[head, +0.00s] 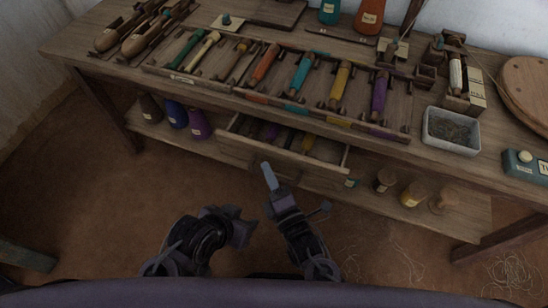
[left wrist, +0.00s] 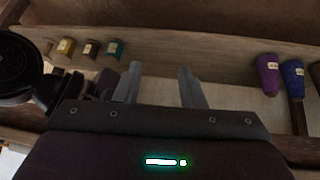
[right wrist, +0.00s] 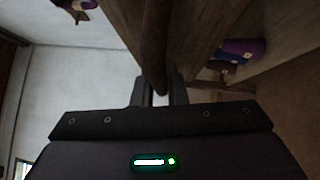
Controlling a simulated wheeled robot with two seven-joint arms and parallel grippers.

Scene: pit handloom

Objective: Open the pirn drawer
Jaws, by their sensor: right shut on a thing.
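The pirn drawer (head: 316,177) is under the table's top and stands part way out, with several coloured pirns (head: 285,138) showing inside. My right gripper (head: 268,172) is at the drawer's front. In the right wrist view its fingers are shut on a dark bar, the drawer handle (right wrist: 154,50). The fingers hide part of it. My left gripper (head: 246,230) is lower and apart from the drawer. In the left wrist view the left gripper (left wrist: 160,85) has its fingers apart with nothing between them.
The table top (head: 395,155) above holds a tray of coloured pirns and shuttles, and a white bin (head: 451,131). The lower shelf (head: 450,212) carries purple and blue cones (head: 176,115) at left and small yellow and brown spools at right. The floor in front is clear, with loose thread at right.

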